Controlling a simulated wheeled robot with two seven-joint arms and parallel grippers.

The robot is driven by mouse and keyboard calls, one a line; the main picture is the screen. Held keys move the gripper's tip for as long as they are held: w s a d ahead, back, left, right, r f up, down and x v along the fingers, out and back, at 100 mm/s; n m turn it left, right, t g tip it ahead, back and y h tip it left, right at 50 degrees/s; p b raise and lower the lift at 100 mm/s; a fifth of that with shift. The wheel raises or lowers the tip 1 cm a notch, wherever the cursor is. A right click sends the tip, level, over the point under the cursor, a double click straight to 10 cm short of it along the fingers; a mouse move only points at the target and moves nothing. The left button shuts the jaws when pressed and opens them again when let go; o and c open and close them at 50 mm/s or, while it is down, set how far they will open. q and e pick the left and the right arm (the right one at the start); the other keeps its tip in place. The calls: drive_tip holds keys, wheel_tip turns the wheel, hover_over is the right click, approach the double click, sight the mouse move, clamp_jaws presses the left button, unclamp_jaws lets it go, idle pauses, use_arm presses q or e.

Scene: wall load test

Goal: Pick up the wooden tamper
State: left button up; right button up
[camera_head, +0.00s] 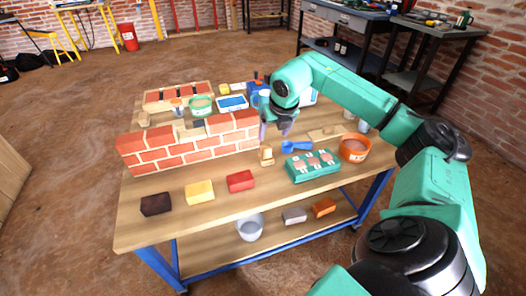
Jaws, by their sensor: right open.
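A small upright light-wood piece, which looks like the wooden tamper (266,156), stands on the workbench near the right end of the small brick wall. My right gripper (275,132) hangs above it with its fingers pointing down, apart and empty. It appears not to touch the wooden piece. The fingers are small in the picture and partly blend with things behind them. My left gripper is not in view.
The small brick wall (165,152) stands left of the gripper. A blue tool (296,147), a green case (313,166) and an orange bowl (354,149) lie to the right. Dark, yellow and red blocks (240,181) line the front of the workbench (150,222).

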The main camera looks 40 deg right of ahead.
sight(267, 147)
drive_tip(key=x, duration=1)
drive_tip(key=shift+w+a+b, duration=0.15)
drive_tip(key=shift+a+b, duration=0.2)
drive_tip(key=shift+a, duration=0.05)
drive_tip(key=shift+w+d+f, duration=0.1)
drive_tip(key=shift+w+f, duration=0.1)
drive_tip(key=shift+f, duration=0.1)
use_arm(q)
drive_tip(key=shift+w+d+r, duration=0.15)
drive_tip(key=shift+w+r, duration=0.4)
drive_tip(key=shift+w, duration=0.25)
use_arm(e)
drive_tip(key=shift+s+r, duration=0.1)
clamp_jaws()
